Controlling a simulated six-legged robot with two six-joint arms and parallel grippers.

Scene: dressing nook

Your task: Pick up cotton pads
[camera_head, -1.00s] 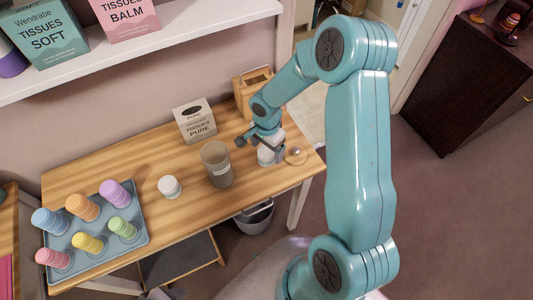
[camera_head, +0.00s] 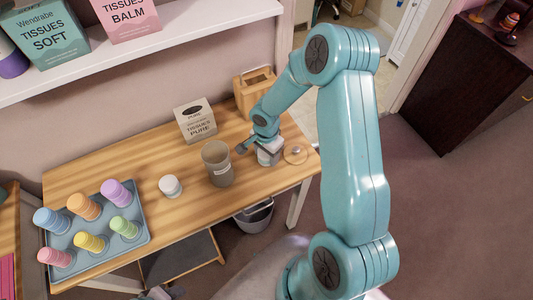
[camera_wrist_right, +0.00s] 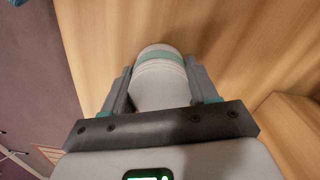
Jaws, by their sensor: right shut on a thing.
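The cotton pads (camera_head: 269,155) are a white round stack or pot near the right end of the wooden table. My right gripper (camera_head: 259,147) is shut on them, its fingers at their sides. In the right wrist view the white cylinder (camera_wrist_right: 160,82) has a pale green band at its far end and lies between the two fingers (camera_wrist_right: 160,92). I cannot tell whether its base still touches the table. Of my left arm, at most a small grey part shows at the bottom edge, too cut off to read its jaws.
A clear round lid (camera_head: 295,155) lies just right of the pads. To the left stand a grey-brown cup (camera_head: 217,167), a small white jar (camera_head: 170,187) and a tray (camera_head: 140,239) with several coloured stacks. A tissue box (camera_head: 196,121) and wooden caddy (camera_head: 243,96) stand behind.

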